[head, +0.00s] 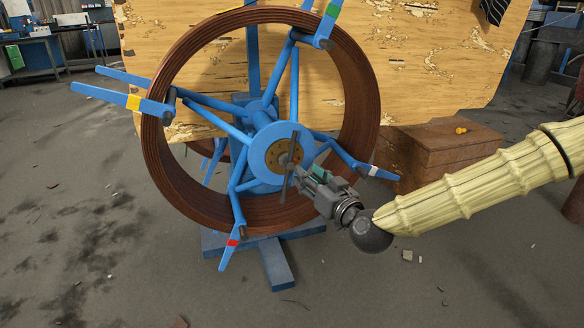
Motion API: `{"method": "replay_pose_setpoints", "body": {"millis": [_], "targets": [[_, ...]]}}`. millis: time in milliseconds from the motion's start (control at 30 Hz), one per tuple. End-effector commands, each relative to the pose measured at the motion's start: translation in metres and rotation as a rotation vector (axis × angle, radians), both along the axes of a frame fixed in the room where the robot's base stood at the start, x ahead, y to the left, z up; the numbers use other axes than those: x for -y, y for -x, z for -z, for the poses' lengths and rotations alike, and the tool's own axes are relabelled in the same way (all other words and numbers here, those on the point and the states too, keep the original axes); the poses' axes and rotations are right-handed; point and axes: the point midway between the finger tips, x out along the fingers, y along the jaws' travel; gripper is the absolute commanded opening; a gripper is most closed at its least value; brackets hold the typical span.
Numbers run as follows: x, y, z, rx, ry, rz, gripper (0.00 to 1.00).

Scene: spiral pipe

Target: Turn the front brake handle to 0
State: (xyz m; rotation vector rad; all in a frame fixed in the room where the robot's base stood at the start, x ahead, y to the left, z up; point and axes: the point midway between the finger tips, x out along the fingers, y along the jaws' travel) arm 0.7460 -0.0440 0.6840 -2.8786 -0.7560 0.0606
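The front brake handle (293,143) is a thin dark bar across the brass-coloured centre of the blue hub (258,152). It stands near upright, its top leaning slightly right. My gripper (299,175) reaches in from the right, with its fingertips at or just in front of the handle's middle and lower part. I cannot tell whether they touch it, or whether the fingers are open or shut. A small green part shows beside the fingers. No marking for 0 can be read at the hub.
Around the hub is a large brown coil (157,165) on blue spokes with coloured bands, on a blue floor stand (277,262). Behind it is a worn yellow wooden panel (430,60). A brown wooden chest (440,155) stands at right. The front floor is mostly clear.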

Motion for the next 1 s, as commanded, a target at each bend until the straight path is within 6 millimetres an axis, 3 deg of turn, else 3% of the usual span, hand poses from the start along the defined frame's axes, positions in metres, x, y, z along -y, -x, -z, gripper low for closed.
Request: {"method": "replay_pose_setpoints", "body": {"millis": [500,1000], "targets": [[-0.038,-0.067,0.003,-0.001,0.000,0.000,0.37],[-0.045,-0.080,0.001,-0.003,-0.001,0.000,0.37]]}}
